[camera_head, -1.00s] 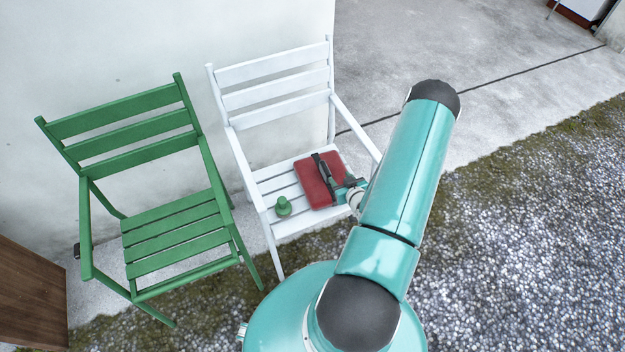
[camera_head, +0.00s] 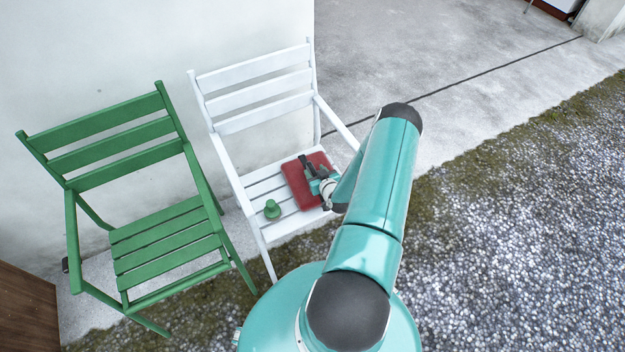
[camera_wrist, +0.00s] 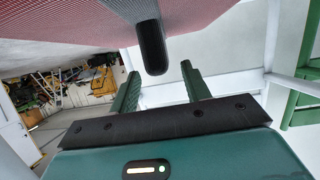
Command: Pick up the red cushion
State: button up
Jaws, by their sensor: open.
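The red cushion (camera_head: 298,190) lies flat on the slatted seat of the white chair (camera_head: 262,187), toward its right side. My gripper (camera_head: 306,166) is over the cushion and hides part of its middle and right side. The jaws are open, and nothing shows held between them. In the wrist view a red, finely ribbed surface, the cushion (camera_wrist: 60,18), fills the top close to the camera. The two green fingers (camera_wrist: 160,82) point toward it, with a dark rounded part between them. I cannot tell whether the fingers touch the cushion.
A small green object (camera_head: 272,209) sits on the white seat, left of the cushion. A green chair (camera_head: 165,240) stands to the left. A pale wall (camera_head: 100,50) is behind the chairs. Gravel (camera_head: 520,210) lies open to the right.

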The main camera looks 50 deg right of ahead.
aim_at(313, 169)
jog(key=shift+x, duration=1.5)
grip_shut()
jog(key=shift+r, duration=0.1)
